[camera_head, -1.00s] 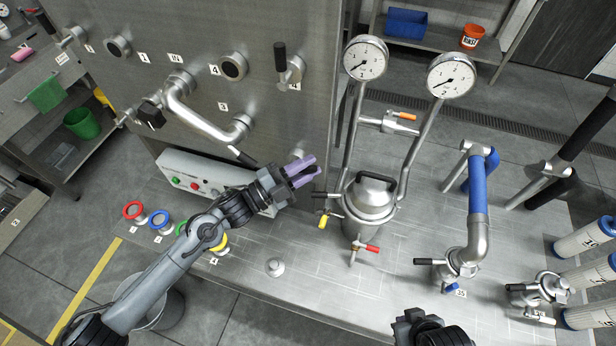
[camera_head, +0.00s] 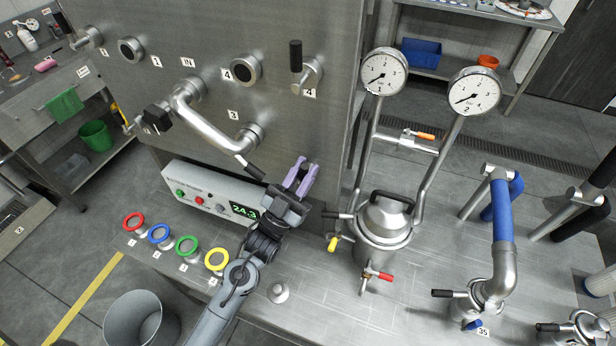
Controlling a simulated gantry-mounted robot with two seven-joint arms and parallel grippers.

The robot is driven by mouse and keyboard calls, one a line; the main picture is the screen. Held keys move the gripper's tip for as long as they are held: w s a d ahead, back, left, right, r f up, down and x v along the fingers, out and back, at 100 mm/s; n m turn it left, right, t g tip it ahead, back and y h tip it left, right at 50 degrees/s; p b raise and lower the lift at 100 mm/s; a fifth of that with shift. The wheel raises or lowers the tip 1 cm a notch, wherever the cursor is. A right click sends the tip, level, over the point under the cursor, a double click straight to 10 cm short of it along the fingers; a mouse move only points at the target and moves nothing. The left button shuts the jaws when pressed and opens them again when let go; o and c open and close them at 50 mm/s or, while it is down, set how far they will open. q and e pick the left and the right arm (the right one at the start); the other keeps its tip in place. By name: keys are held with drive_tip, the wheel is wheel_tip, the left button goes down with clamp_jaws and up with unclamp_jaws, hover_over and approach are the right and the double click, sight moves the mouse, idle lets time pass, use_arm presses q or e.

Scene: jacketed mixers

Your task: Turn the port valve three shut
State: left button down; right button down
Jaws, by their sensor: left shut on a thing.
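My left gripper (camera_head: 300,176), with purple fingers, is at the lower right of the steel panel (camera_head: 290,130), right of the pipe end at the port labelled 3 (camera_head: 233,115). It is shut on the handle of port valve three. The fingers and wrist hide most of this valve, so its angle cannot be read. Port valve four (camera_head: 305,72) is above it, with its black handle pointing up. My right gripper is not in view.
A bent steel pipe (camera_head: 210,118) with a black-handled clamp is left of the gripper. Below are a control box (camera_head: 215,190) reading 24.3 and several coloured rings (camera_head: 187,245). A lidded vessel (camera_head: 383,222) with two gauges stands to the right.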

use_arm(q)
drive_tip(key=shift+w+a+n+t+y, duration=0.1)
drive_tip(key=shift+a+n+t+y, duration=0.1)
drive_tip(key=shift+n+t+y, duration=0.7)
drive_tip(key=shift+a+n+t+y, duration=0.25)
drive_tip(key=shift+n+y, duration=0.35)
drive_tip(key=shift+n, duration=0.7)
drive_tip(key=c, duration=1.1)
unclamp_jaws()
drive_tip(key=shift+r, duration=0.1)
drive_tip(key=shift+o, duration=0.2)
drive_tip(key=b+v, duration=0.1)
drive_tip(key=v, duration=0.9)
drive_tip(key=shift+s+f+b, duration=0.2)
drive_tip(key=shift+f+b, duration=0.15)
drive_tip(key=shift+b, duration=0.05)
